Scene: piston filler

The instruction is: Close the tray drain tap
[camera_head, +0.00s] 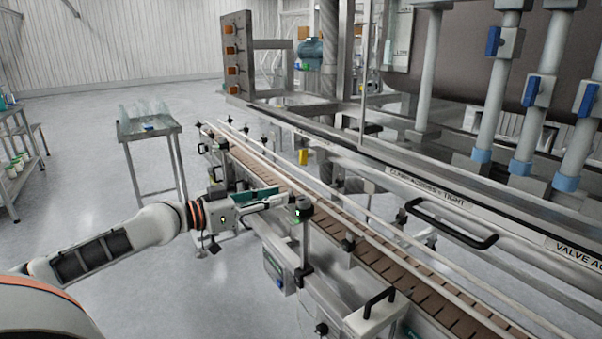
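I cannot pick out the tray drain tap for certain. A small yellow part (303,157) shows beyond the conveyor, below the machine's long rail; it is too small to tell if it is a tap handle. My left gripper (284,201) reaches in from the left to the near side of the conveyor. Its fingers point right, close to a dark knob on a post (304,204). Whether they touch it, and how far they are apart, is too small to tell. My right gripper is out of view.
The brown slatted conveyor (372,255) with its rails runs from back left to front right. A black handle (455,222) sticks out from the machine frame. Blue-handled valves (493,41) sit on upright pipes. A small metal table (148,130) stands at left.

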